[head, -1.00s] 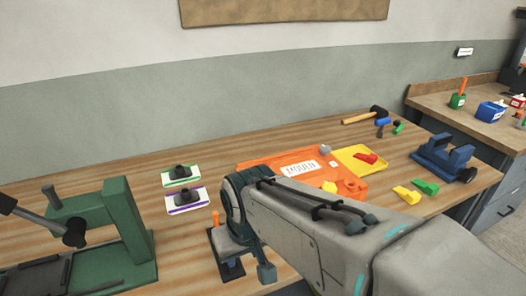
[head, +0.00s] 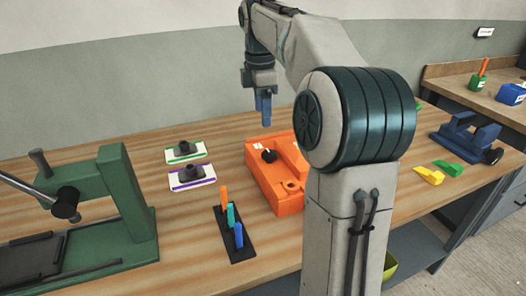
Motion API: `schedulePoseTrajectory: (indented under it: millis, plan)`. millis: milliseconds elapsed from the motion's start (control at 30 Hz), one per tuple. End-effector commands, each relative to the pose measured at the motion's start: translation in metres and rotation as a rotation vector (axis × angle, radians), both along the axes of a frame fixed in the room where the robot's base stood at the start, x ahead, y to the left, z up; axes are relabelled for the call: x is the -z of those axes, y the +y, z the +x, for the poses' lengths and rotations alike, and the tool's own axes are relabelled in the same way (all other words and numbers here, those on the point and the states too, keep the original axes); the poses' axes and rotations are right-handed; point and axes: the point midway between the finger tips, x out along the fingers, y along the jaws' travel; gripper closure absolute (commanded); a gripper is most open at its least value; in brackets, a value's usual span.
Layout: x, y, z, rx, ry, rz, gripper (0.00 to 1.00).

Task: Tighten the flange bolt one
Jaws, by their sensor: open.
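An orange mould (head: 262,185) lies on the workbench, partly hidden behind my arm. A black knob-like bolt head (head: 269,155) stands on its upper left part, and a round orange boss with a hole (head: 292,186) sits nearer its front. I cannot tell which bolt is flange bolt one. My gripper (head: 263,122) points down in the air, appearing above the mould's far edge, with its blue fingers open and nothing seen between them. A dark rack (head: 240,252) holds upright orange, teal and blue pieces to the left of the mould.
Two white plates with black knobs, one green-edged (head: 203,154) and one purple-edged (head: 178,184), lie left of the mould. A green press-like fixture (head: 130,200) stands far left. A blue vise (head: 468,140) and yellow (head: 429,175) and green (head: 450,169) wedges lie right.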

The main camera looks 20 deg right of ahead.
Motion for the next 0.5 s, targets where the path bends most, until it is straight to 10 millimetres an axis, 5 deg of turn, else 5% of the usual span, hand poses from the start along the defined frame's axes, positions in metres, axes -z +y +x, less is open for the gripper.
schedulePoseTrajectory:
  millis: [267, 500]
  plan:
    - [0.002, -0.027, 0.016, -0.161, 0.017, 0.036, 0.38]
    - [0.035, -0.027, 0.016, -0.168, 0.019, 0.037, 0.38]
